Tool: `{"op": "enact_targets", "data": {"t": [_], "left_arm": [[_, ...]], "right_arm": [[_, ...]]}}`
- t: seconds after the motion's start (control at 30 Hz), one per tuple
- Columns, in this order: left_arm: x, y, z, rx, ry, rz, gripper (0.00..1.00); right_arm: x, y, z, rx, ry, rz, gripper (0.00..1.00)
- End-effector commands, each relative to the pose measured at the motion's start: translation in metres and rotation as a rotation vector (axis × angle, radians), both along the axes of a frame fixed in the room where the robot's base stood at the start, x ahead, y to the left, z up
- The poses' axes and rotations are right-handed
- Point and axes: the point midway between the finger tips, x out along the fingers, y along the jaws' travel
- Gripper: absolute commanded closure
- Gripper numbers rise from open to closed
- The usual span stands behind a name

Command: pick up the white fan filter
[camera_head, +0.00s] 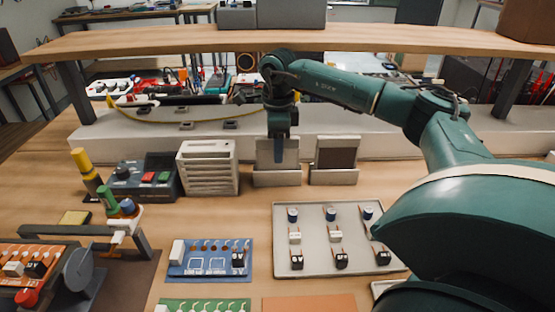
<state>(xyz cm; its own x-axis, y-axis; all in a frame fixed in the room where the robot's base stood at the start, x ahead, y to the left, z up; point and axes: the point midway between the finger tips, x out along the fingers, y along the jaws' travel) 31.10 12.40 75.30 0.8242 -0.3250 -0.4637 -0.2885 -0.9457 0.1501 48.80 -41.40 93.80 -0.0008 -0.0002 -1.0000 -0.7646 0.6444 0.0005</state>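The white slatted box (207,168), which looks like the white fan filter, stands upright on the wooden bench left of centre. My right arm reaches in from the right, and my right gripper (279,137) points down to the right of the slatted box, apart from it. The gripper's tip is in front of the upper part of a pale upright holder (277,178). Its fingers are seen edge-on, so I cannot tell whether they are open or shut or touching the holder. My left gripper is not in view.
A second holder with a dark panel (336,160) stands to the right. A control box with buttons (147,177) is close left of the slatted box. A grey tray of small parts (315,262) and a blue board (210,259) lie in front. A wooden shelf (190,42) spans above.

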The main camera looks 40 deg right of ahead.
Motion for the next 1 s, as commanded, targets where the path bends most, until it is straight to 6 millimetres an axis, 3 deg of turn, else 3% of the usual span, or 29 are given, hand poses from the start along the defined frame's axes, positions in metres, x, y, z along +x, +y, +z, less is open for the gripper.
{"op": "enact_targets", "data": {"t": [0.3, 0.77, 1.0], "left_arm": [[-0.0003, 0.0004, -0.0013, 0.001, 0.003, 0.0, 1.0], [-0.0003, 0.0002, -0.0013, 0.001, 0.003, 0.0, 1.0], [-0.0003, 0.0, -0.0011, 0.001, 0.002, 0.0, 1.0]], "right_arm": [[-0.0002, -0.0001, -0.0066, 0.0, 0.0, 0.0, 0.62], [-0.0001, 0.0001, -0.0062, 0.001, -0.001, 0.0, 0.99], [-0.0001, 0.0001, -0.0061, 0.001, -0.001, 0.0, 1.0]]}}
